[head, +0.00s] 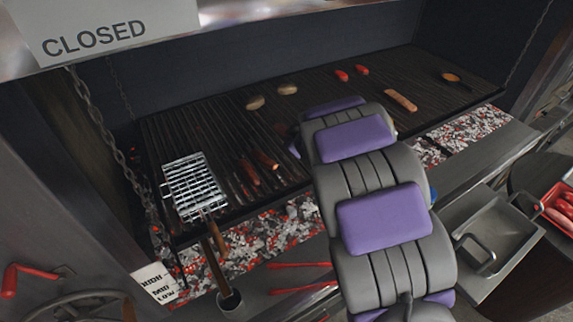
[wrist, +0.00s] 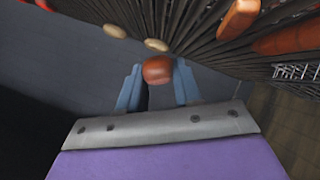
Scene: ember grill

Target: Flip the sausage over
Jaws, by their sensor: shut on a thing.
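My gripper (wrist: 158,82) shows in the wrist view, its two blue fingers closed on either side of a reddish-brown sausage (wrist: 157,70), seen end-on. In the head view my own grey and purple arm hides the gripper and the held sausage. Two other browned sausages, a left one (head: 250,173) and a right one (head: 267,160), lie on the grill grate (head: 215,125) left of my arm. I cannot tell which side of the held sausage was cooked, or whether it touches the grate.
A wire grill basket (head: 195,188) lies on the grate's left. Glowing coals (head: 265,235) show at the front. A metal tray (head: 490,235) stands right.

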